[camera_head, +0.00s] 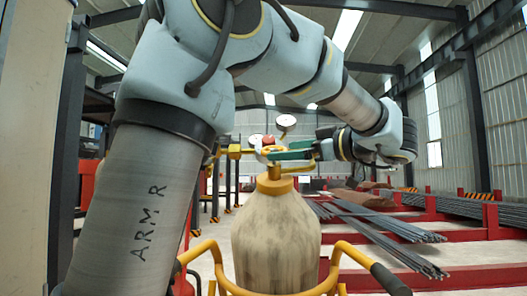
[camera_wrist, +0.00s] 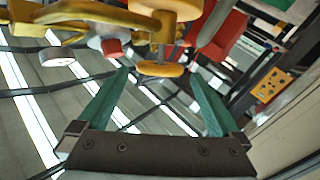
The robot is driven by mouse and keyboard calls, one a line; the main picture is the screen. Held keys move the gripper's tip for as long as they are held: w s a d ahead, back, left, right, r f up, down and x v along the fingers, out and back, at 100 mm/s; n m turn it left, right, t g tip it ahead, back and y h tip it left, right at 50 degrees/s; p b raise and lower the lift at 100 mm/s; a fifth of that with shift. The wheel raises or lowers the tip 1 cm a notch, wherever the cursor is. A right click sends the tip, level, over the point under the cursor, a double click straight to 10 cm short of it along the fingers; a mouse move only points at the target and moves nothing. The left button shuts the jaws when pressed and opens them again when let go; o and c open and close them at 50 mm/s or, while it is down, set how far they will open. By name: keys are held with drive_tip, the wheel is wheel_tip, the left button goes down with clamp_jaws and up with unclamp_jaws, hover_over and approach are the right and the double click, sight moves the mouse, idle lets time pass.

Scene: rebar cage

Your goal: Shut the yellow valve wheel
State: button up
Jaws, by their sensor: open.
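The yellow valve wheel (camera_head: 272,149) sits above the yellow neck (camera_head: 275,184) of a worn beige gas cylinder (camera_head: 275,240) in the head view. In the wrist view the wheel (camera_wrist: 160,69) shows as a thin yellow-orange disc near the fingertips. My gripper (camera_head: 287,150) reaches in from the right at wheel height. Its green fingers (camera_wrist: 159,74) are spread, one on each side of the wheel. No contact is visible, and the exact depth between fingertips and wheel is unclear.
Two round white gauges (camera_head: 286,120) and a red part (camera_head: 268,140) sit close by the wheel. A yellow tubular frame (camera_head: 345,249) with a dark grip surrounds the cylinder. Steel bars (camera_head: 385,225) lie on red racks at the right.

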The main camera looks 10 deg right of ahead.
sight(266, 152)
drive_tip(key=p+x, duration=0.1)
drive_tip(key=x, duration=0.6)
drive_tip(key=shift+c, duration=0.2)
drive_tip(key=c, duration=1.1)
